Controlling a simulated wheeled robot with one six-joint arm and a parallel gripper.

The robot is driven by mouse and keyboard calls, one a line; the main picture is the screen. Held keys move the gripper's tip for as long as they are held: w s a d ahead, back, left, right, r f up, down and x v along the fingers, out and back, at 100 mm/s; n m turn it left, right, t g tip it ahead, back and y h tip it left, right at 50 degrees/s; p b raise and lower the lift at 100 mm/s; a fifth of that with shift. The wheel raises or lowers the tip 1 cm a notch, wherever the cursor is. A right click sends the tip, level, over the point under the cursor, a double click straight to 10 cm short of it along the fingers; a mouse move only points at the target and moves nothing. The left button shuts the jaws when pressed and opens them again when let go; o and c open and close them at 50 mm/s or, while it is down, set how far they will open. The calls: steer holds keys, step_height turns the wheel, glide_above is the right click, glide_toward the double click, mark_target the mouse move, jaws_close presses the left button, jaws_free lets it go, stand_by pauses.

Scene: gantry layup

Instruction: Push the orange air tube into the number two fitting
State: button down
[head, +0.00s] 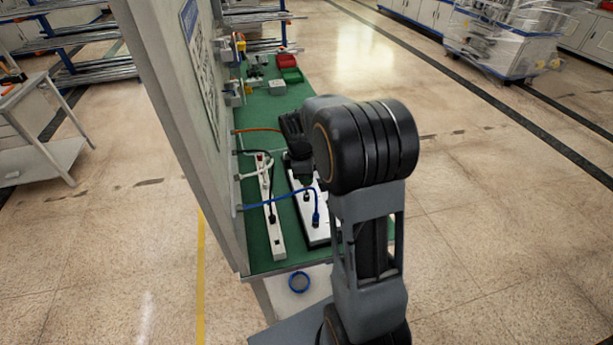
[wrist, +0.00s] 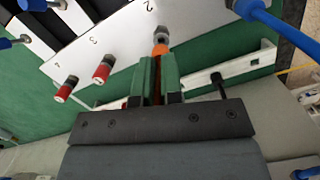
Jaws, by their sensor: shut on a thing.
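My gripper (wrist: 157,62) is shut on the orange air tube (wrist: 160,50), which runs between its green fingers. The tube's end points at the metal number two fitting (wrist: 162,34) on the white panel (wrist: 121,42), beside the printed 2. The tip meets the fitting's mouth in this view; I cannot tell whether it is inside or just against it. In the head view the orange tube (head: 258,130) comes from the upright wall toward my gripper. My arm hides the grip and the fitting there.
Red-collared fittings (wrist: 104,67) stand by the 3 and 4. A blue tube (wrist: 278,25) crosses at upper right. A white strip (head: 273,215) with cables lies left of the panel on the green bench (head: 262,262). Red and green bins (head: 287,62) stand farther back.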

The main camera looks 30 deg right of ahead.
steer(key=shift+f+b, duration=0.75)
steer(key=shift+f, duration=0.5)
steer(key=c, duration=1.2)
jaws_free()
steer(key=shift+r, duration=0.15)
steer(key=r, duration=0.4)
steer(key=a+r, duration=0.1)
steer(key=r, duration=0.8)
steer(key=shift+w+a+r, duration=0.25)
steer(key=shift+w+a, duration=0.05)
steer(key=shift+w, duration=0.1)
